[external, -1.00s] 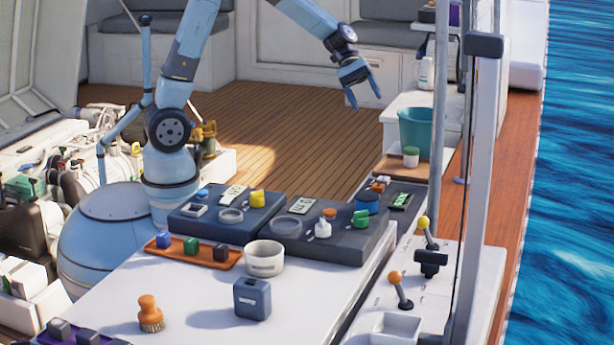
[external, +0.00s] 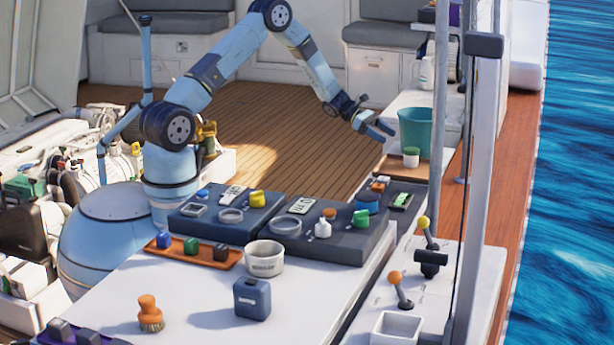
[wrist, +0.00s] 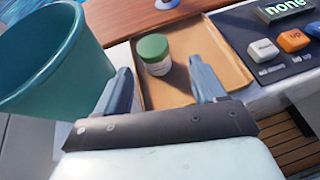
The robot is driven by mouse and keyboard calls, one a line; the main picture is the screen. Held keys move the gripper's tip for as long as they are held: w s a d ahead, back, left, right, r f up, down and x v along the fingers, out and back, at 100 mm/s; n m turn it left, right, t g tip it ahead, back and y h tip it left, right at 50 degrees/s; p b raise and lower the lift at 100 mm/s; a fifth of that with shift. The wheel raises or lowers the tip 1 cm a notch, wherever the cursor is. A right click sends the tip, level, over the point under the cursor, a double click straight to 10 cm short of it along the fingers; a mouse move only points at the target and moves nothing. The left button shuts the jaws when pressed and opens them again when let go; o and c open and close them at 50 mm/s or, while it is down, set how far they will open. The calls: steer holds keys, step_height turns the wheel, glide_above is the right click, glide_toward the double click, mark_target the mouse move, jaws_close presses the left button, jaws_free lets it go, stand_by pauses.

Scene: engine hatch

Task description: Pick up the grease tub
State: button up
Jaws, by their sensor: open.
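The grease tub looks to be the small white jar with a green lid (external: 411,157), upright beside the teal bucket in the external view. In the wrist view the jar (wrist: 155,54) stands on a shallow brown tray (wrist: 232,68), ahead of and between my fingers. My gripper (external: 386,130) is open and empty, to the left of the jar and somewhat above it in the external view. In the wrist view both fingertips (wrist: 160,72) show apart, with a gap between them and the jar.
The teal bucket (wrist: 45,55) stands close on the left in the wrist view. A dark panel with buttons and a green display (wrist: 285,38) is to the right. In the external view a white counter (external: 200,310) with dark equipment trays is in front.

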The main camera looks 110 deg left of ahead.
steer(key=shift+s+a+f+n, duration=0.1)
steer(key=shift+a+f+n, duration=0.2)
steer(key=shift+a+f, duration=0.3)
glide_toward(415, 157)
steer(key=w, duration=0.1)
steer(key=w+f, duration=0.1)
steer(key=w, duration=0.1)
steer(key=w+f, duration=0.1)
steer(key=shift+w+a, duration=0.2)
steer(key=shift+a, duration=0.05)
steer(key=shift+f+x, duration=0.15)
steer(key=shift+x, duration=1.15)
steer(key=shift+f+x, duration=0.2)
steer(key=shift+x, duration=1.1)
steer(key=shift+s+a, duration=0.15)
steer(key=c, duration=0.8)
